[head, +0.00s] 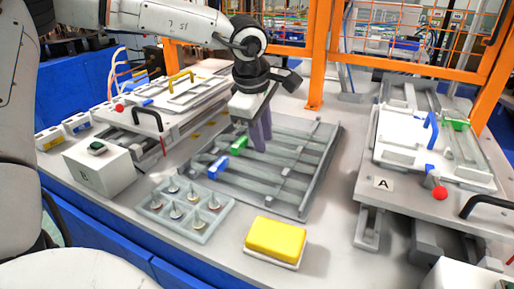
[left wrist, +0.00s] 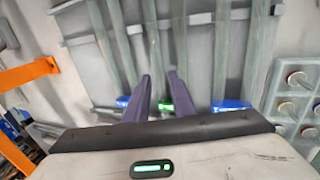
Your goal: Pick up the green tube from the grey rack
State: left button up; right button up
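The grey rack (head: 318,150) lies on the table in the middle of the head view and holds several greyish tubes side by side. The green tube shows by its green end (head: 239,145) at the rack's left edge. My left gripper (head: 261,138) is over that end of the rack, fingers pointing down. In the left wrist view its two purple fingers (left wrist: 158,76) are apart, with the green end (left wrist: 167,105) showing between them. I cannot tell whether they touch the tube. Blue ends (left wrist: 230,105) show on both sides. My right gripper is out of view.
A compartment tray (head: 187,208) with small pointed parts and a yellow block (head: 275,238) stand in front of the rack. A white box (head: 98,166) is at left. Clamping fixtures stand at back left and right, the right one (head: 418,140) beside an orange frame.

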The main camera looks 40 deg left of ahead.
pick_arm(q)
jog(key=shift+w+a+f, duration=0.1)
jog(key=shift+w+f, duration=0.1)
jog(key=shift+f, duration=0.35)
grip_shut()
